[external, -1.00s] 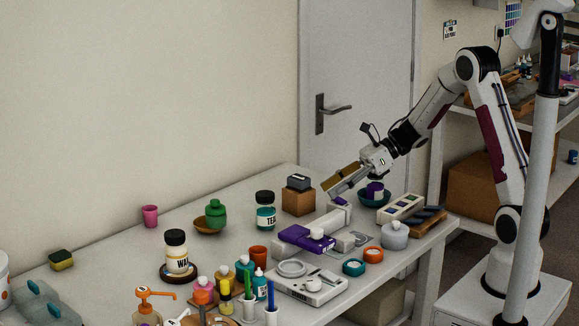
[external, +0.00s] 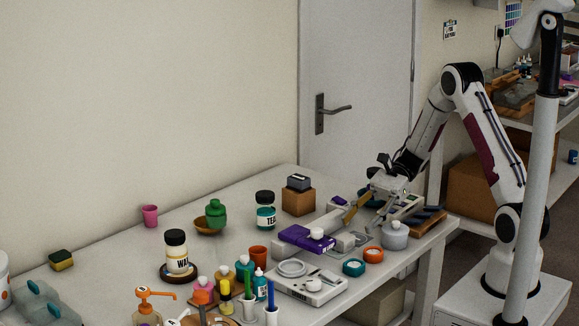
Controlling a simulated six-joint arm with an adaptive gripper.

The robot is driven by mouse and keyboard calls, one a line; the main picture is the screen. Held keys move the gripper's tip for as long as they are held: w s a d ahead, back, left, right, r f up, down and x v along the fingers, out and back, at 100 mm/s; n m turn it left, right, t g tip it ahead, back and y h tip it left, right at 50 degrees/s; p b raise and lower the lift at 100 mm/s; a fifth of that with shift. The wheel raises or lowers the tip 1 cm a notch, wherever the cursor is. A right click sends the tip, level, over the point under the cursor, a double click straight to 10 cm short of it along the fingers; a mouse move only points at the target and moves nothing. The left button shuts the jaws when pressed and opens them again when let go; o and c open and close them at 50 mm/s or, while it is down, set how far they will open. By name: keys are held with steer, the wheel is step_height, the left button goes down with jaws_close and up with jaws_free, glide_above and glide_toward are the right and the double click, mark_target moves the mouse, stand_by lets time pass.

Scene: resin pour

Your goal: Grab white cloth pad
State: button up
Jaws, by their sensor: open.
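My gripper (external: 362,224) is open at the right part of the table, its fingers pointing down and left. No object shows between the fingers. A small pale piece (external: 344,243) lies just below and left of the fingertips, right of the purple box; it may be the white cloth pad, but it is too small to tell. A flat grey square beside it is partly behind the fingers. I cannot tell whether the fingertips touch anything.
The table's back left is mostly clear.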

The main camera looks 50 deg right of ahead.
mark_target(347, 234)
steer(key=shift+a, duration=0.1)
steer(key=shift+x, duration=1.2)
steer(key=shift+f, duration=0.1)
steer(key=shift+x, duration=2.55)
steer(key=c, duration=1.1)
